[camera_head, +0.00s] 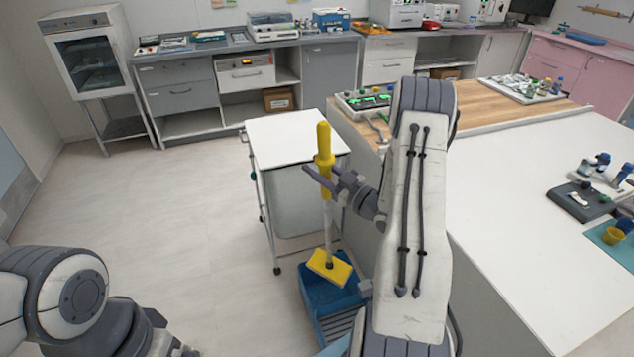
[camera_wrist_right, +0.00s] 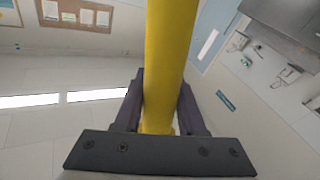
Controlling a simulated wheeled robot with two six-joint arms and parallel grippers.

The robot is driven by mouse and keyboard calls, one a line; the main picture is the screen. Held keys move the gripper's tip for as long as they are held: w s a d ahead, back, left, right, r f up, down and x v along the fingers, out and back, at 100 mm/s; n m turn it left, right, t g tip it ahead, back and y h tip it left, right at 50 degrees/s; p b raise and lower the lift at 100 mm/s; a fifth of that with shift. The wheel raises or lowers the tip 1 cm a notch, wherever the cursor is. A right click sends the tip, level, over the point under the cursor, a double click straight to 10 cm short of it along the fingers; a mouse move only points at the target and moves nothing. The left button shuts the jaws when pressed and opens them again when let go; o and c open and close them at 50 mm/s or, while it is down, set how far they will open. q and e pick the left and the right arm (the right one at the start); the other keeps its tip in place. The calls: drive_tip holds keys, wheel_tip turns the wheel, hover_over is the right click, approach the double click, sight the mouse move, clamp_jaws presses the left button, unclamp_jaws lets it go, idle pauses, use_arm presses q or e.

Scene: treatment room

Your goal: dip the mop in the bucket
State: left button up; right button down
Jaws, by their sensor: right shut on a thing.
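The mop (camera_head: 328,225) stands nearly upright in the head view, with a yellow grip at the top, a pale shaft and a flat yellow head (camera_head: 329,267) at the bottom. My right gripper (camera_head: 322,178) is shut on the yellow grip, which also fills the middle of the right wrist view (camera_wrist_right: 165,70). The blue bucket (camera_head: 330,297) stands on the floor below. The mop head shows over the bucket's far part; I cannot tell whether it is above the rim or inside. My left arm shows at the lower left, but its gripper's fingers are out of view.
A white-topped trolley (camera_head: 290,135) stands just behind the mop and bucket. A large white table (camera_head: 520,230) is to the right, close to my right arm. The floor (camera_head: 170,230) on the left is clear. Cabinets (camera_head: 185,92) line the back wall.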

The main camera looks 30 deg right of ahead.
sight(324, 190)
drive_tip(key=shift+f+b, duration=2.05)
drive_tip(key=shift+f, duration=1.05)
wheel_tip(324, 190, down, 19)
drive_tip(key=b, duration=1.6)
drive_tip(key=shift+r, duration=0.15)
wheel_tip(324, 190, up, 23)
drive_tip(key=p, duration=1.5)
drive_tip(key=shift+p, duration=0.3)
